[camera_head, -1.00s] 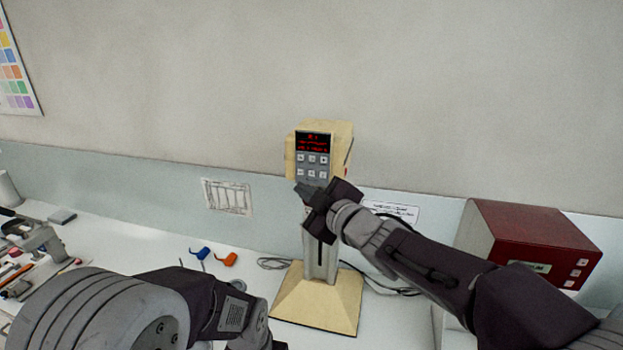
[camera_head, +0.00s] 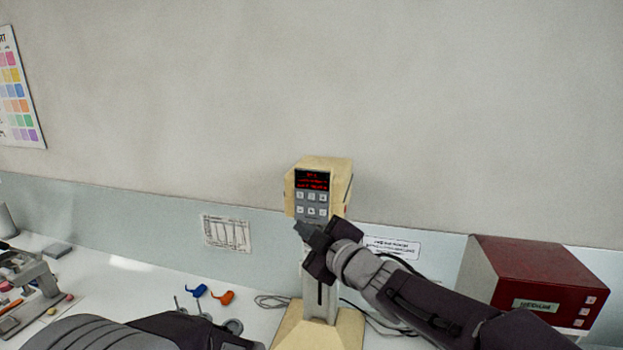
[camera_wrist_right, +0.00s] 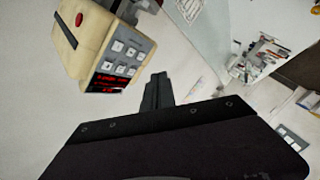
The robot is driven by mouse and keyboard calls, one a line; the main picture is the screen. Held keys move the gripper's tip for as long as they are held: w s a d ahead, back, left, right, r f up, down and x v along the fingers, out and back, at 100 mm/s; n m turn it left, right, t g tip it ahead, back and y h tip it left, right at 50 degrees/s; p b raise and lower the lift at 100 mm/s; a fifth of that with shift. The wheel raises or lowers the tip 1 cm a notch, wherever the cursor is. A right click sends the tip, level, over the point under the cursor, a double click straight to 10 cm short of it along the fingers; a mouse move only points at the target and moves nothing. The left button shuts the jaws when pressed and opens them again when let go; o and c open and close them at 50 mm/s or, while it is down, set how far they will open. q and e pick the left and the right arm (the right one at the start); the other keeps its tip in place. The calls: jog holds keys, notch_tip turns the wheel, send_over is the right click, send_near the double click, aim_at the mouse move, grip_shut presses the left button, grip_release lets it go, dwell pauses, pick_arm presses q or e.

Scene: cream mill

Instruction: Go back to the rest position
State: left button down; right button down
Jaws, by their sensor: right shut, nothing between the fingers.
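My right gripper (camera_head: 305,228) is shut and empty. In the head view it overlaps the lower edge of the keypad of a cream mill (camera_head: 342,187), whose red display is lit. The right wrist view shows the mill's head (camera_wrist_right: 88,40) at the upper left, apart from the shut fingers (camera_wrist_right: 157,92). My left arm crosses the bottom left of the head view; its fingers are not clearly visible.
A red and grey box (camera_head: 535,275) stands at the right on the white bench (camera_head: 130,275). Blue (camera_head: 196,291) and orange (camera_head: 222,297) small items lie left of the mill. Cables lie around its base. A printed sheet (camera_head: 227,233) is on the back panel.

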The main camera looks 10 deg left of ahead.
dwell(0.4)
jog(key=w+d+f+m+h+b, duration=0.2)
jog(key=d+f+m+h+b, duration=0.9)
jog(key=d+f, duration=1.6)
jog(key=s+d+f+m+g+b, duration=0.3)
jog(key=s+d+f+g, duration=0.2)
jog(key=s+f, duration=0.55)
jog(key=s+f+m+g, duration=0.4)
jog(key=s+f, duration=0.4)
jog(key=s, duration=0.6)
jog(key=shift+f+g, duration=0.3)
jog(key=shift+g, duration=0.6)
